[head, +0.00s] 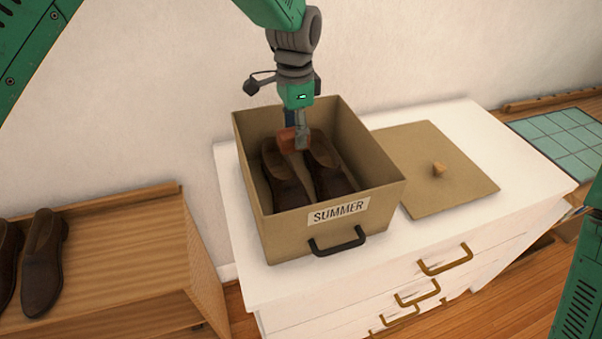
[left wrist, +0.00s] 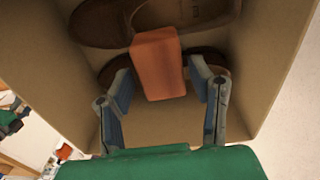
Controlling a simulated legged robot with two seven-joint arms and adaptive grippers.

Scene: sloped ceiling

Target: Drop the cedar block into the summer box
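The cedar block (head: 289,140) is a small reddish-orange block. It also shows large in the left wrist view (left wrist: 159,65). My left gripper (head: 296,133) points down inside the open summer box. The summer box (head: 280,225) is tan cardboard with a "SUMMER" label and a dark front handle. A pair of brown shoes (head: 325,178) lies in it. Part of the shoes is hidden by the block and fingers. My right gripper is out of view.
The box stands on a white dresser (head: 330,295) with brass handles. A flat tan lid (head: 440,178) with a wooden knob lies right of the box. A wooden bench (head: 110,255) with dark shoes (head: 42,262) is at left. A tiled surface (head: 560,137) is at far right.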

